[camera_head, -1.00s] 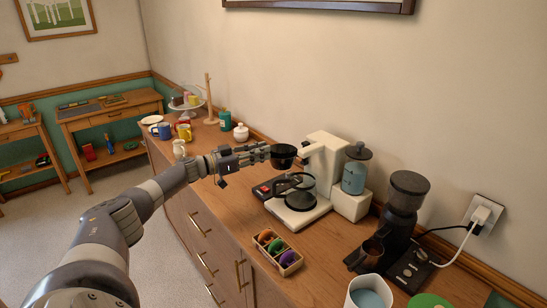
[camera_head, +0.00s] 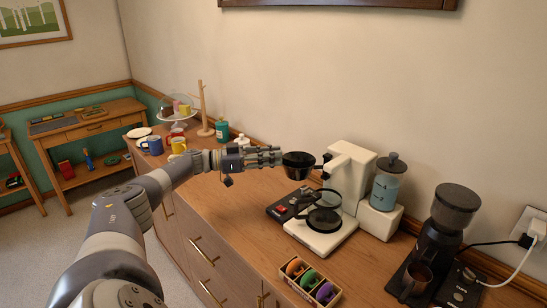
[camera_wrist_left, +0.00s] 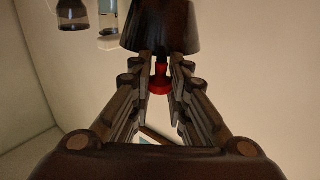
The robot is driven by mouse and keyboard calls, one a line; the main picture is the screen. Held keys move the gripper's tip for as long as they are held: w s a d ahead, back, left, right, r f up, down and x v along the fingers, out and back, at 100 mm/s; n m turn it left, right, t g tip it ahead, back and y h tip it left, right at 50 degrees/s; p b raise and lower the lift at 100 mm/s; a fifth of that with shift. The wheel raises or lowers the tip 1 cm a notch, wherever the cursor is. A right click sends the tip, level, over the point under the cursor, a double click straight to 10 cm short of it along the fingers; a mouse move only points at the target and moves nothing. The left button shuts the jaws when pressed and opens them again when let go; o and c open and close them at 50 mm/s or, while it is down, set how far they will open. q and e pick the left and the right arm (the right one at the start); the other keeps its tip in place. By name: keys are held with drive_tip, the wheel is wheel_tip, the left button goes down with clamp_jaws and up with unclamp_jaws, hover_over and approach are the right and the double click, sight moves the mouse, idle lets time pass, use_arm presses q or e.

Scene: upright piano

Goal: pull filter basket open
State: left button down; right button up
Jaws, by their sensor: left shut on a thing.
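The coffee maker (camera_head: 349,168) is white and stands on the wooden cabinet top, with a glass carafe (camera_head: 324,219) on its base. Its black filter basket (camera_head: 299,167) sticks out to the left of the machine's head, above the counter. In the left wrist view the dark cone-shaped basket (camera_wrist_left: 160,25) is ahead of the fingers, and a red knob (camera_wrist_left: 160,79) sits between the fingertips. The gripper is shut on this knob. My right gripper is not in view.
A box of coloured pods (camera_head: 309,282) lies in front. Mugs (camera_head: 150,145) and a cake stand (camera_head: 175,110) are at the far left. The counter below my arm is clear.

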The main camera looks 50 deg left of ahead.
use_arm(q)
drive_tip(key=c, duration=1.5)
unclamp_jaws()
drive_tip(key=v, duration=1.2)
drive_tip(key=shift+s, duration=0.1)
